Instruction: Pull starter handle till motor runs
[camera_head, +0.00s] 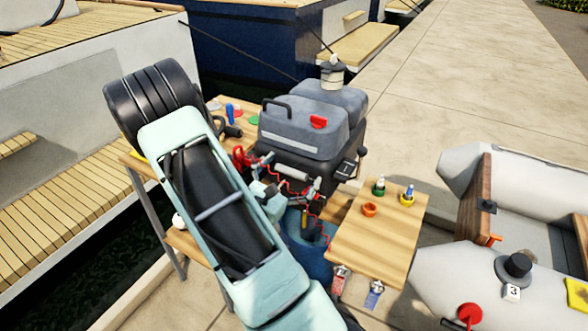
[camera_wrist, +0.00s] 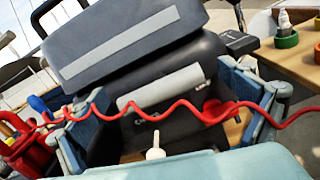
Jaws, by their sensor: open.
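The outboard motor (camera_head: 305,125) has a grey cowling and stands at the stand's middle in the head view. Its cowling (camera_wrist: 130,40) fills the top of the wrist view. A light grey bar, which looks like the starter handle (camera_head: 292,172), sits on the motor's front below the cowling. This handle (camera_wrist: 165,88) lies between my fingers in the wrist view, a little beyond them as far as I can tell. My gripper (camera_head: 290,182) is open around its two ends, with blue-grey fingers (camera_wrist: 168,98) spread wide. I cannot tell whether they touch it.
A red coiled cord (camera_wrist: 175,107) crosses in front of the handle and both fingers. A red part (camera_wrist: 214,111) and a white knob (camera_wrist: 155,151) are close below. A wooden side table (camera_head: 375,240) holds small pots at right. A grey dinghy (camera_head: 450,285) lies further right.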

